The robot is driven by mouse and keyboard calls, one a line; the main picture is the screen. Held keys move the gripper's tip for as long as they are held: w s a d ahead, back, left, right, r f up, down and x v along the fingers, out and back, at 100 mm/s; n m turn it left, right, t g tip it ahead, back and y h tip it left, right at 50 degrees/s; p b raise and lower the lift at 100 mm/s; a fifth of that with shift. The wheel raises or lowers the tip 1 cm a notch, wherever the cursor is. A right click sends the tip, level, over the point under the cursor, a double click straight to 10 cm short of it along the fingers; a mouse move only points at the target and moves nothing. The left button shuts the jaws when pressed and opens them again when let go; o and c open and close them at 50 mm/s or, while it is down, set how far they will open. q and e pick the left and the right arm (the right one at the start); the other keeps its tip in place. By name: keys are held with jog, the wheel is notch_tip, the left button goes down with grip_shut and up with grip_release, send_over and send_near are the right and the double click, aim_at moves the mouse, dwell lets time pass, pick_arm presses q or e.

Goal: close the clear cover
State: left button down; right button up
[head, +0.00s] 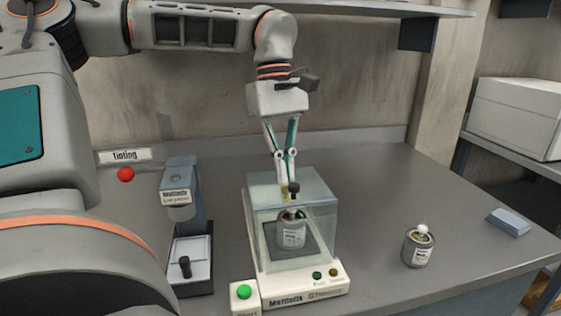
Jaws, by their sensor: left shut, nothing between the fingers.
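The clear cover (323,222) is a see-through box on the white base of a bench device (256,268). Its walls stand upright around a small labelled can (292,231). I cannot tell for sure whether its top is fully shut. My left gripper (290,190) points down over the cover's top, fingers together and empty. Its tips are at or very near the top; contact is unclear. My right gripper is not in view.
An open can (418,248) with a whitish ball-like top stands to the right, near a blue-grey block (508,222). A small blue-grey machine (185,220) stands left of the cover. A green button box (244,294) is at the front. The bench between cover and right can is clear.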

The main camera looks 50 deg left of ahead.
aim_at(291, 203)
pick_arm(q)
jog(key=d, duration=0.1)
jog(key=s+d, duration=0.1)
jog(key=shift+s+d, duration=0.15)
jog(key=shift+d, duration=0.15)
jog(key=shift+s, duration=0.1)
jog(key=shift+d+f, duration=0.1)
jog(key=shift+d, duration=0.05)
